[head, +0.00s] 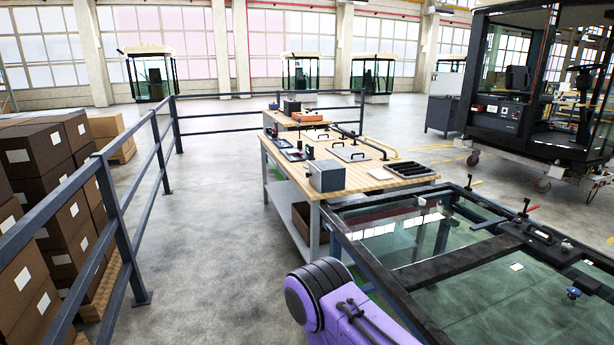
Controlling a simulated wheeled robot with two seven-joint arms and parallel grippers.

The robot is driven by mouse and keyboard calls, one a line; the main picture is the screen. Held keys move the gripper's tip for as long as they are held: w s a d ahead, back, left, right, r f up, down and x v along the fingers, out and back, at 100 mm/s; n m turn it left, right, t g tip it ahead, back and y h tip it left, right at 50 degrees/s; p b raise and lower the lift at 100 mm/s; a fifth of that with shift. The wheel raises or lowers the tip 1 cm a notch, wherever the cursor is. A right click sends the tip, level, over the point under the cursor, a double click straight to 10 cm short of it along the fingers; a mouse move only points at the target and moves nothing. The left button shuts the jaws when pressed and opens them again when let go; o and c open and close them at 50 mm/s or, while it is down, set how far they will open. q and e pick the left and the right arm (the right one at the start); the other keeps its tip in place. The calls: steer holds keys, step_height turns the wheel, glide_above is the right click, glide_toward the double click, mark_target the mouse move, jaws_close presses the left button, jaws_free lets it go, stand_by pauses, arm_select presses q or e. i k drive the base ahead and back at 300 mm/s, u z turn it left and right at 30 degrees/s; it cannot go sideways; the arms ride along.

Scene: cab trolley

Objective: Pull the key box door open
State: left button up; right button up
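A small grey box (327,175) stands on the near left corner of the wooden workbench (378,185). It may be the key box, but I cannot make out a door or a handle on it. A dark panel (493,112) with small red and white marks is on the cab at the right; I cannot tell what it is. Neither gripper is in view. Only a purple and black link of one of my arms shows at the bottom centre.
A dark frame with glass panes (470,262) fills the lower right, close to the bench. Grey railing (112,205) and stacked brown cartons (60,195) stand at the left. A cab on a wheeled trolley (535,85) is at the right. The floor (215,230) between railing and bench is clear.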

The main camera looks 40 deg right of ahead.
mark_target(313, 175)
steer(key=i, duration=1.2)
steer(key=z, duration=0.65)
steer(key=i, duration=2.5)
steer(key=z, duration=2.25)
